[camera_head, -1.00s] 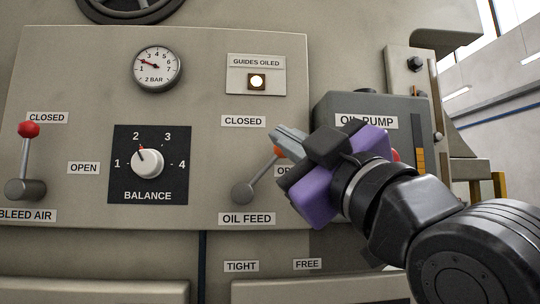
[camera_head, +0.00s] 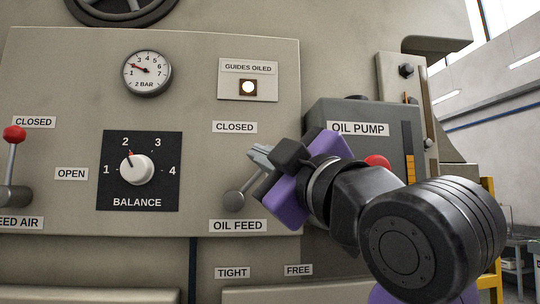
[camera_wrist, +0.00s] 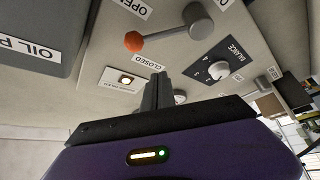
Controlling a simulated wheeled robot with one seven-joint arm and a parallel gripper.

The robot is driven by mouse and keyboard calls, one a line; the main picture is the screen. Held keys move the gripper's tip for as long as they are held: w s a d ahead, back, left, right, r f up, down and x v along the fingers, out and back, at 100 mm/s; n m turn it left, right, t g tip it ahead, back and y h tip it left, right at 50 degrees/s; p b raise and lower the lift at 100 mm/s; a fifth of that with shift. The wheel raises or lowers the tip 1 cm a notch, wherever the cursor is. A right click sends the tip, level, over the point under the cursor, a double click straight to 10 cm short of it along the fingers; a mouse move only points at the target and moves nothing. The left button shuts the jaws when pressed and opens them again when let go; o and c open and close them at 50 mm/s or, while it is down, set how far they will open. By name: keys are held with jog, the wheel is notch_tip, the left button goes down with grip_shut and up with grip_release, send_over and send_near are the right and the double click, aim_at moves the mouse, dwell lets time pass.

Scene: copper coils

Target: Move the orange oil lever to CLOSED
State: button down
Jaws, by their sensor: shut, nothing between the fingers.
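The oil feed lever (camera_head: 233,201) sits on the panel above the OIL FEED label (camera_head: 238,226). Its rod slants up and right; my gripper hides its knob in the head view. In the wrist view the orange knob (camera_wrist: 133,41) shows, with the rod between the OPEN label (camera_wrist: 132,8) and the CLOSED label (camera_wrist: 149,61). In the head view the CLOSED label (camera_head: 235,127) is above the lever. My gripper (camera_head: 259,154) is shut and empty near the knob, appearing on its CLOSED side in the wrist view. I cannot tell whether they touch.
A red-knobbed bleed air lever (camera_head: 14,135) is at far left. The balance dial (camera_head: 137,169) lies left of the oil lever. The oil pump box (camera_head: 350,150) juts out at right behind my arm, with a red button (camera_head: 377,161). A lit GUIDES OILED lamp (camera_head: 248,87) is above.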

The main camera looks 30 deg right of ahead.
aim_at(253, 179)
jog(key=d+p+x, duration=0.1)
jog(key=p+x, duration=0.1)
jog(key=x, duration=0.5)
jog(key=d+f, duration=0.1)
jog(key=d+f+p, duration=0.1)
jog(key=shift+s+f, duration=0.35)
jog(key=shift+d, duration=0.1)
